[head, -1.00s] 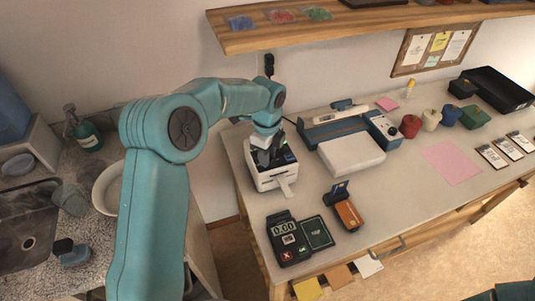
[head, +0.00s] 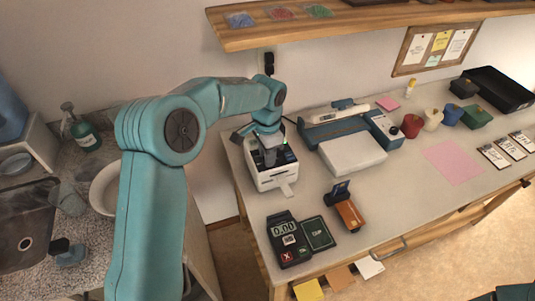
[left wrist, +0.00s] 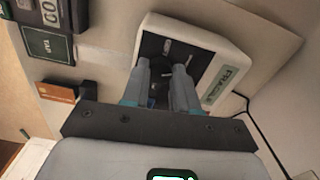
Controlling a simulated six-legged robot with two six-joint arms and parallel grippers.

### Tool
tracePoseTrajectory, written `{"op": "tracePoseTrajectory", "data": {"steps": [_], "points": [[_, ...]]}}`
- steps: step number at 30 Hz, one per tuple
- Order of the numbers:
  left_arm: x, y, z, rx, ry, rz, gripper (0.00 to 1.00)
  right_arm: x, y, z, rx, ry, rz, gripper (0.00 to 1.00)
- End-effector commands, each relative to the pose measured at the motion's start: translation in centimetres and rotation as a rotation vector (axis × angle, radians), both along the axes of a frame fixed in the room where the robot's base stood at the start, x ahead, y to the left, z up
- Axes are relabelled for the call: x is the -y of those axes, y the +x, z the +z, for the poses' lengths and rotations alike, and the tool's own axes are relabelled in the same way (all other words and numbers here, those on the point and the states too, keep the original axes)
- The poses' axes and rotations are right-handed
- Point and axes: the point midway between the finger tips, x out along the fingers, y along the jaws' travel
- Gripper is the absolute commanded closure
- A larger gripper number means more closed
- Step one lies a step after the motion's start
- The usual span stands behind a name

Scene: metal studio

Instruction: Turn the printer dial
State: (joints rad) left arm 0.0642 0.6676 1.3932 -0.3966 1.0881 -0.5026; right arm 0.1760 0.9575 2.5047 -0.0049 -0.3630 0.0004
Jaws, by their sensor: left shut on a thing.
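The label printer (head: 270,179) is a small white box with a black top, standing at the left end of the workbench. A pale paper strip comes out of its front. In the left wrist view the printer (left wrist: 225,62) lies just beyond my fingers. My left gripper (head: 269,157) reaches down onto the black top. In the left wrist view both fingers of my left gripper (left wrist: 168,88) point at the dark face and are shut on the dial, which is mostly hidden between them. My right gripper is not in view.
A wooden shelf (head: 350,25) hangs above.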

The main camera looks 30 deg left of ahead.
Motion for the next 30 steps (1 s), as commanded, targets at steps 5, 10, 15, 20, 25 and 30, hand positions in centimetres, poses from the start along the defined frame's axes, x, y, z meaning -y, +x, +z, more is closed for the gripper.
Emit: {"op": "tracePoseTrajectory", "data": {"steps": [5,10,15,20,25,30], "points": [[-0.2,-0.2,-0.2,-0.006,0.003,0.167,1.0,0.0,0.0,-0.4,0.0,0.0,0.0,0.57],[-0.1,-0.2,-0.3,-0.007,0.004,0.329,1.0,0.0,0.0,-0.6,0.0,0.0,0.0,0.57],[0.0,-0.3,-0.3,-0.008,0.004,0.49,1.0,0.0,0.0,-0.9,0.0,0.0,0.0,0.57],[0.0,-0.3,-0.3,-0.01,0.004,0.642,1.0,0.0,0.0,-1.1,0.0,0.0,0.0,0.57],[0.1,-0.4,-0.3,-0.011,0.005,0.797,1.0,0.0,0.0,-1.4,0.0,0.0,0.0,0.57],[0.2,-0.4,-0.4,-0.012,0.005,0.934,1.0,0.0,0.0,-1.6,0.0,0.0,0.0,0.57]]}}
